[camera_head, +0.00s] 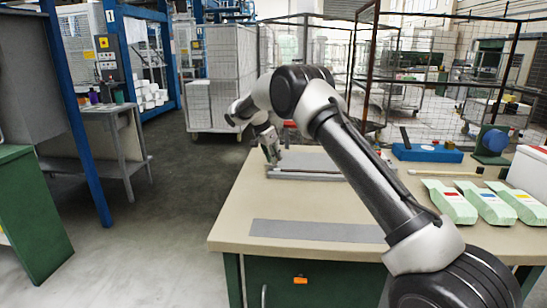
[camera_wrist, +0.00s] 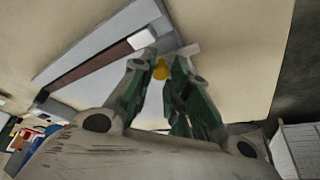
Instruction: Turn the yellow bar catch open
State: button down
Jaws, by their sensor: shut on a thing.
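The yellow bar catch (camera_wrist: 160,70) shows as a small yellow piece between my fingertips in the wrist view. My gripper (camera_wrist: 162,62) is shut on it, at the edge of a grey flat frame (camera_wrist: 168,20). Most of the catch is hidden by the fingers, and I cannot tell how far it is turned. In the head view my gripper (camera_head: 272,158) is at the left end of the same grey frame (camera_head: 310,174), which lies on the workbench. The catch cannot be made out there.
The beige workbench (camera_head: 230,215) carries a grey strip (camera_head: 315,231) near its front edge. Several green-white packs (camera_head: 450,202), a blue block (camera_head: 427,153) and a blue round device (camera_head: 492,143) stand to the right. A wire cage (camera_head: 440,90) stands behind. Floor on the left is open.

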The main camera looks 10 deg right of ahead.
jog(key=c, duration=1.3)
grip_release()
jog(key=shift+c, duration=0.2)
jog(key=v, duration=1.2)
jog(key=shift+d, duration=0.1)
